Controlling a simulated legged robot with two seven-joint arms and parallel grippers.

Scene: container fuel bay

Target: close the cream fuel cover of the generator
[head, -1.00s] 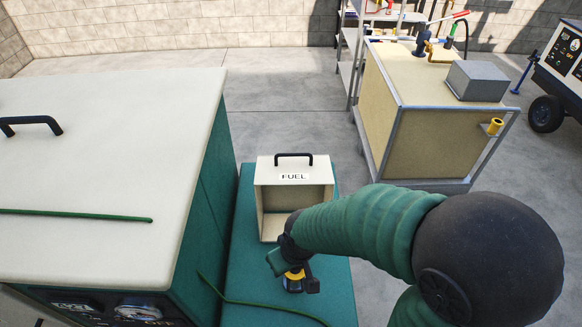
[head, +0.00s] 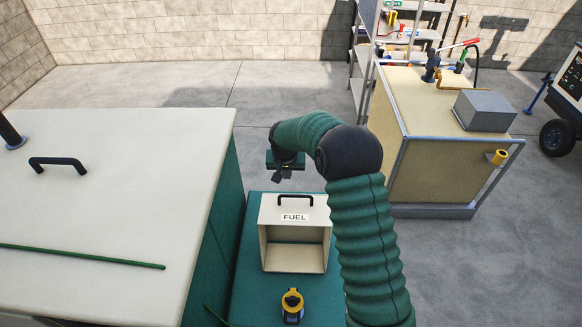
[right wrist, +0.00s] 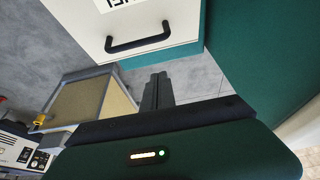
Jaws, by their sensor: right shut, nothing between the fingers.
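The cream fuel cover (head: 295,217) stands raised on the green ledge beside the generator, with a FUEL label and a black handle (head: 295,199) on its top edge. Its front is open toward me. The yellow and black fuel cap (head: 292,305) sits on the ledge in front of it. My right gripper (head: 284,174) is above and behind the cover, apart from it. In the right wrist view the gripper's fingers (right wrist: 158,90) are together and empty, close to the cover (right wrist: 150,22) and its handle (right wrist: 138,40). My left gripper is not in view.
The generator's cream top (head: 110,200) with a black handle and a green hose fills the left. A beige tank (head: 430,150) in a metal frame stands right, with a shelf (head: 362,60) behind it. Grey floor (head: 200,95) behind the cover is clear.

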